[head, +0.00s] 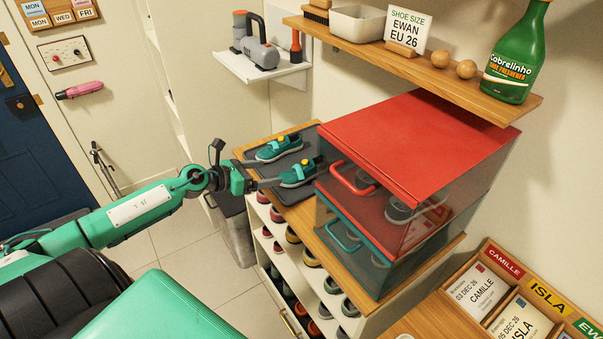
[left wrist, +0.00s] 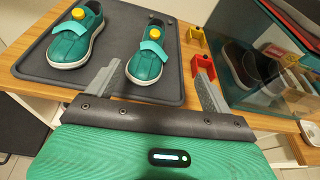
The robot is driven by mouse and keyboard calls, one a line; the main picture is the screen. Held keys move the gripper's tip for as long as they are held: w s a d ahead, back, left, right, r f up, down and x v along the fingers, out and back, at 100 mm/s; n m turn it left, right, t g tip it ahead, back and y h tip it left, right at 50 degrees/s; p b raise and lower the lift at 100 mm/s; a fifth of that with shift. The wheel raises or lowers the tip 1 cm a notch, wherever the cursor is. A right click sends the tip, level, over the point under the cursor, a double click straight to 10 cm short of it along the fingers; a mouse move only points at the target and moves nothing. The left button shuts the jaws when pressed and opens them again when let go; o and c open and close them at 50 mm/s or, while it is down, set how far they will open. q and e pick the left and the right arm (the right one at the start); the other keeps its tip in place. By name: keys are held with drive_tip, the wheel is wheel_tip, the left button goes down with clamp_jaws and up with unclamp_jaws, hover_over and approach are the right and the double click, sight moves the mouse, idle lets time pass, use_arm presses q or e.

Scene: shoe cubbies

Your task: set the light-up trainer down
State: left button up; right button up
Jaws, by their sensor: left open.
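Two teal trainers with pale teal straps and yellow round buttons stand upright side by side on a dark grey mat (left wrist: 45,72). In the head view one trainer (head: 280,148) is farther back and the other trainer (head: 301,173) is nearer; in the left wrist view they are the left shoe (left wrist: 73,42) and the right shoe (left wrist: 147,60). My left gripper (head: 275,184) is open at the nearer trainer. In the left wrist view its spread fingertips (left wrist: 157,72) lie either side of that shoe's toe; I cannot tell whether they touch it. My right gripper is out of view.
Stacked clear boxes with a red lid (head: 430,130) stand right of the mat on the wooden cubby top (head: 330,240). Small yellow (left wrist: 197,38) and red (left wrist: 203,64) brackets sit by the mat's right edge. A shelf (head: 430,75) overhangs the boxes.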

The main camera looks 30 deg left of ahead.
sight(293, 171)
use_arm(q)
drive_tip(key=shift+m+g, duration=0.6)
drive_tip(key=shift+m, duration=0.2)
drive_tip(key=x, duration=0.2)
drive_tip(key=a+p+x, duration=0.1)
drive_tip(key=x, duration=0.2)
drive_tip(key=p+x, duration=0.1)
drive_tip(key=x, duration=0.2)
drive_tip(key=shift+w+a+f, duration=0.25)
drive_tip(key=shift+w+d+f, duration=0.1)
drive_tip(key=shift+w+d, duration=0.1)
drive_tip(key=shift+w, duration=0.1)
drive_tip(key=shift+p+x, duration=0.85)
drive_tip(key=shift+x, duration=1.45)
drive_tip(key=shift+a+f, duration=0.1)
drive_tip(key=shift+f, duration=0.05)
